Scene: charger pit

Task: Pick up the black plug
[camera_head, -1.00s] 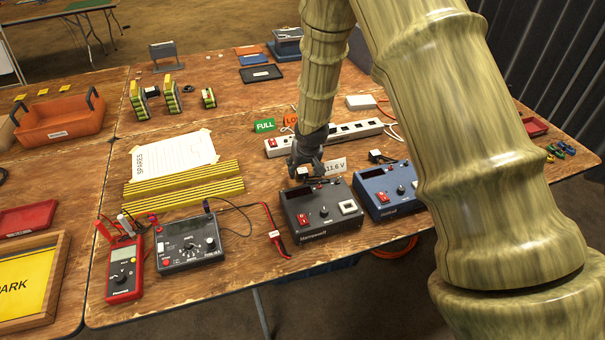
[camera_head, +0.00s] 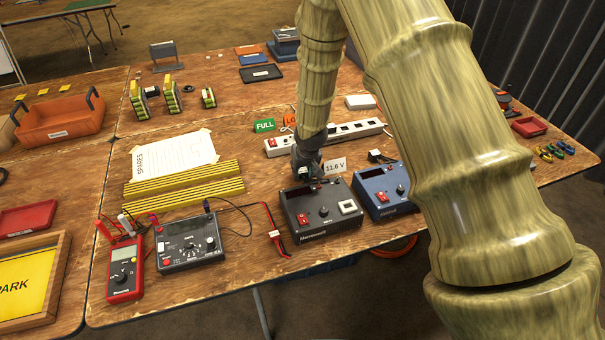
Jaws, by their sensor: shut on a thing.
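My gripper (camera_head: 308,172) is over the back edge of the dark grey charger (camera_head: 325,212), just left of the "11.6 V" tag. It is shut on the black plug (camera_head: 304,174), which is small and mostly hidden by the fingers. I cannot tell whether the plug still touches the charger. A similar black plug (camera_head: 380,157) stands at the back of the blue charger (camera_head: 383,190) to the right.
A white power strip (camera_head: 345,133) lies behind the gripper, with green and orange signs by it. A meter box (camera_head: 188,243) and a red multimeter (camera_head: 124,270) stand left. Yellow striped bars (camera_head: 183,186) lie left on the table.

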